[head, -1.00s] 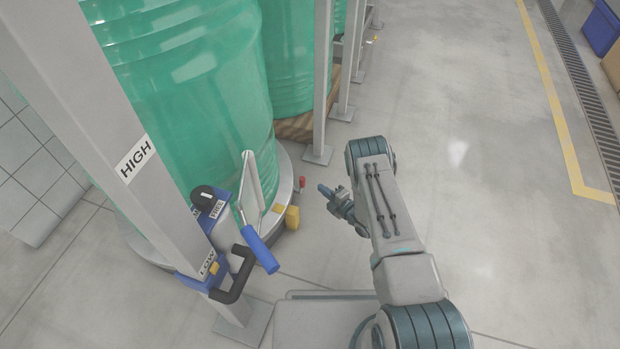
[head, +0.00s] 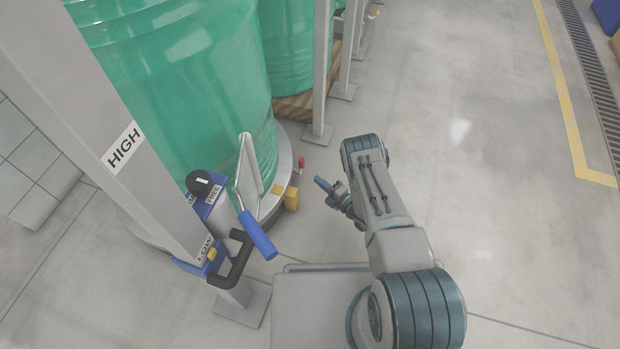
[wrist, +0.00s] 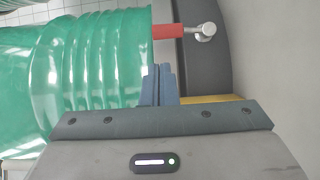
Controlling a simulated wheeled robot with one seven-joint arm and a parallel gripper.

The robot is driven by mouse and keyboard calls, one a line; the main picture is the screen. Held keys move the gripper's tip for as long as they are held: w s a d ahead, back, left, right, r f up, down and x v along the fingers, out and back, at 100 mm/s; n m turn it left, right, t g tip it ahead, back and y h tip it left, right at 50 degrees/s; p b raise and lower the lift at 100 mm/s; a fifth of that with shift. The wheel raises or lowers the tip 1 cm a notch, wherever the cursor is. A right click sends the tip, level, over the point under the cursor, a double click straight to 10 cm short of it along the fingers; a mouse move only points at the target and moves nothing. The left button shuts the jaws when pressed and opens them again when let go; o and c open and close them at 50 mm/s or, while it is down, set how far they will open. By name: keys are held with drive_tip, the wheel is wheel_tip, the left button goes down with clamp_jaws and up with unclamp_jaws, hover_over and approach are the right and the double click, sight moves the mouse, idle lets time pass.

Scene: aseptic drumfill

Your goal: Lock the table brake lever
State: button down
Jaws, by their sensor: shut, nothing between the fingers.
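A small lever with a red grip (head: 301,162) sits at the rim of the round table (head: 284,155) under the near green drum. In the wrist view its red grip (wrist: 168,31) and metal pivot show just beyond my fingertips, with a gap. My gripper (head: 321,184) is shut and empty, to the right of the red lever and a little nearer the camera. In the wrist view its fingers (wrist: 160,84) are together. A long lever with a blue handle (head: 257,235) and a black knob (head: 199,183) by a FREE label are on the grey post's blue unit.
A yellow block (head: 291,198) stands at the table rim near my gripper. The grey post (head: 110,120) and black handle (head: 237,262) are on the left. More drums and posts stand behind. The floor to the right is clear.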

sight(301, 166)
drive_tip(key=b+x, duration=0.3)
drive_tip(key=x, duration=0.5)
drive_tip(key=shift+a, duration=0.25)
drive_tip(key=shift+w, duration=0.1)
